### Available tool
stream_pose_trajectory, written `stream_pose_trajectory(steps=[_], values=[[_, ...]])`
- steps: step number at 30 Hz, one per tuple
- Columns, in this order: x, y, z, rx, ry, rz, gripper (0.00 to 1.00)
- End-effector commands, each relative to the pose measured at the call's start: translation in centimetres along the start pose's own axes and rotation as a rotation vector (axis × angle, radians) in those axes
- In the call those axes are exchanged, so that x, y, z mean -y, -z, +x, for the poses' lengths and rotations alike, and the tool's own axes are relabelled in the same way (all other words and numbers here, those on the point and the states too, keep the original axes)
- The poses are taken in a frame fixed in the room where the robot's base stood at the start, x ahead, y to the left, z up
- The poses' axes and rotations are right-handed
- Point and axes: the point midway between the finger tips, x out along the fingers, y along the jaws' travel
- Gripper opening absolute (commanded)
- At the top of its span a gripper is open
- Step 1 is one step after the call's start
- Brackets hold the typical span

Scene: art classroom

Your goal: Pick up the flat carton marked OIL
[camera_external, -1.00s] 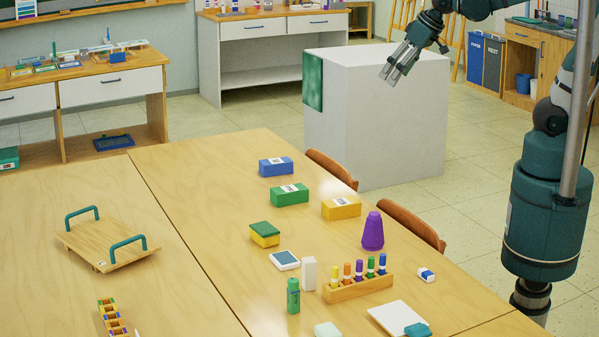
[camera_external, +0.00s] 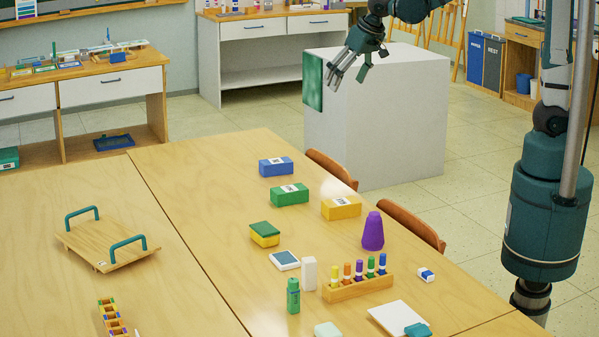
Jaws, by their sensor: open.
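Three flat cartons with white labels lie on the table: a blue carton (camera_external: 276,167), a green carton (camera_external: 290,195) and a yellow carton (camera_external: 341,208). The print on their labels is too small to read, so I cannot tell which one is marked OIL. My gripper (camera_external: 347,76) is open and empty. It hangs in the air, high above and beyond the cartons, in front of the white block in the picture. Its fingers point down and to the left, and it touches none of the cartons.
A purple cone (camera_external: 373,232) stands right of the yellow carton. A wooden marker rack (camera_external: 358,288), a green bottle (camera_external: 293,295) and a sponge (camera_external: 265,234) stand nearer. A handled wooden tray (camera_external: 105,245) lies left.

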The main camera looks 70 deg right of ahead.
Motion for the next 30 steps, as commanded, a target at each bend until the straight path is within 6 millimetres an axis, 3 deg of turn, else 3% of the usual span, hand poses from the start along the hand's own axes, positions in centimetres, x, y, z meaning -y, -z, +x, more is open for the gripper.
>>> stream_pose_trajectory(steps=[15,30], values=[[3.5,4.6,8.5,0.024,-0.067,0.12,0.84],[6.5,7.4,18.1,0.037,-0.136,0.24,0.84]])
